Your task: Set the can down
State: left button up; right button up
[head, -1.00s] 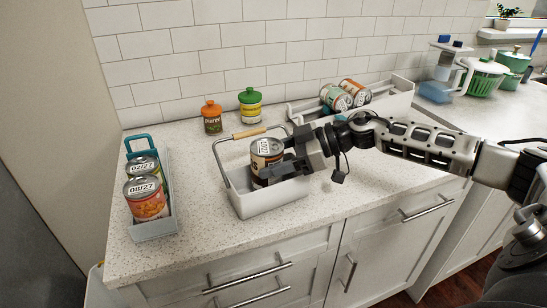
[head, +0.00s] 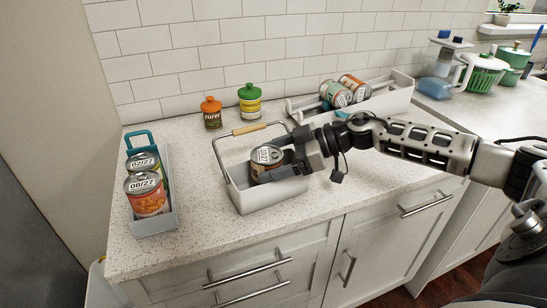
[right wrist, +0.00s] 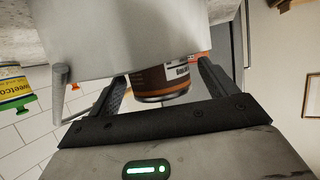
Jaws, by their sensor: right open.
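The can (head: 266,161), brown with a pale lid marked 10/27, stands inside the white basket (head: 270,197) with a wooden-topped handle. Its lower part is hidden by the basket's front wall, so I cannot see its base there. My right gripper (head: 287,169) reaches in from the right at the can. In the right wrist view the can (right wrist: 163,88) is between my spread fingers, with the basket wall (right wrist: 130,40) in front of it. The right gripper is open around the can. My left gripper is out of view.
A narrow bin (head: 157,225) holding cans 08/27 (head: 147,197) and 02/27 (head: 144,163) stands at left. An orange-capped jar (head: 212,114) and a green-capped jar (head: 250,102) stand behind the basket. A white rack (head: 385,103) with cans is at back right. The front counter is clear.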

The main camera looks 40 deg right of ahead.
jog(key=shift+r, duration=0.1)
jog(key=shift+r, duration=0.25)
jog(key=b+v, duration=0.2)
jog(key=v, duration=1)
jog(key=shift+r, duration=0.3)
